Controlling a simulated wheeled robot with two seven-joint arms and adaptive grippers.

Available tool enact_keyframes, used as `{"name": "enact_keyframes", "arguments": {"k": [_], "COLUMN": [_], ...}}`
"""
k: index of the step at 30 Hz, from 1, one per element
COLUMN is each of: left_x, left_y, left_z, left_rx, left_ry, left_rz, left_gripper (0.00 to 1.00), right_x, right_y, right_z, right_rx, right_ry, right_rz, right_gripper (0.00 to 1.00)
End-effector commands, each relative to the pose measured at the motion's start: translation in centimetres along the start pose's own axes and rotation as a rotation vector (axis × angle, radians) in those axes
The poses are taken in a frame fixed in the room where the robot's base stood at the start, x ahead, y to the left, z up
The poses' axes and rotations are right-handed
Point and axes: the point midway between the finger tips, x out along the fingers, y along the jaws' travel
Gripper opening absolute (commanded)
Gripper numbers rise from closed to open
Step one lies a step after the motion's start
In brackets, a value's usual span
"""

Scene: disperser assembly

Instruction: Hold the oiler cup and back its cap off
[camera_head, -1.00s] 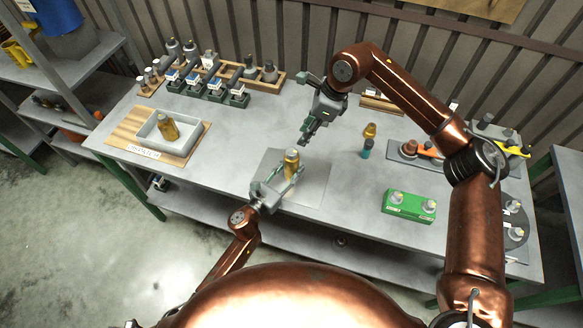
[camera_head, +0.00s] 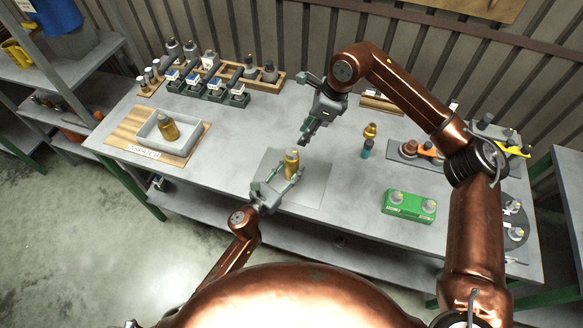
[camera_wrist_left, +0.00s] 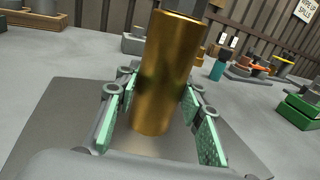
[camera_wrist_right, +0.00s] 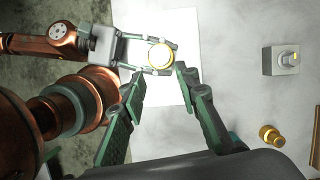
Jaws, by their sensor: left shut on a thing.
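The oiler cup (camera_head: 291,164) is a brass cylinder standing upright over the grey mat (camera_head: 312,188). It fills the middle of the left wrist view (camera_wrist_left: 165,75), where its top is cut off by the frame. My left gripper (camera_head: 279,181) is shut on it low down, with one green-padded finger on each side. The right wrist view looks down on the cup's round top (camera_wrist_right: 160,56). My right gripper (camera_head: 307,140) hangs behind and above the cup, apart from it. Its fingers are spread with nothing between them. I cannot make out the cap's seam.
A white tray (camera_head: 145,133) holding another brass cup is at the left. Several bottles and small boxes stand at the back left. A small brass part (camera_head: 370,130) and a teal bottle (camera_head: 367,149) stand right of the mat. A green block (camera_head: 409,206) is farther right.

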Motion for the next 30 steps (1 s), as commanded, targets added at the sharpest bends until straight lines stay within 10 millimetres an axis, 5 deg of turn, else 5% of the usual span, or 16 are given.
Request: {"name": "enact_keyframes", "arguments": {"k": [6, 14, 30], "left_x": [0.0, 0.0, 0.0], "left_y": [0.0, 0.0, 0.0], "left_z": [0.0, 0.0, 0.0], "left_rx": [0.000, 0.000, 0.000], "left_ry": [0.000, 0.000, 0.000], "left_rz": [0.001, 0.001, 0.001], "left_gripper": [0.00, 0.00, 0.00], "right_x": [0.0, 0.1, -0.1], "right_y": [0.0, 0.2, 0.6], "right_z": [0.0, 0.7, 3.9], "right_rx": [0.000, 0.118, 1.159], "right_ry": [0.000, 0.025, 0.227], "right_rz": [0.000, 0.007, -0.112], "right_gripper": [0.29, 0.45, 0.45]}}
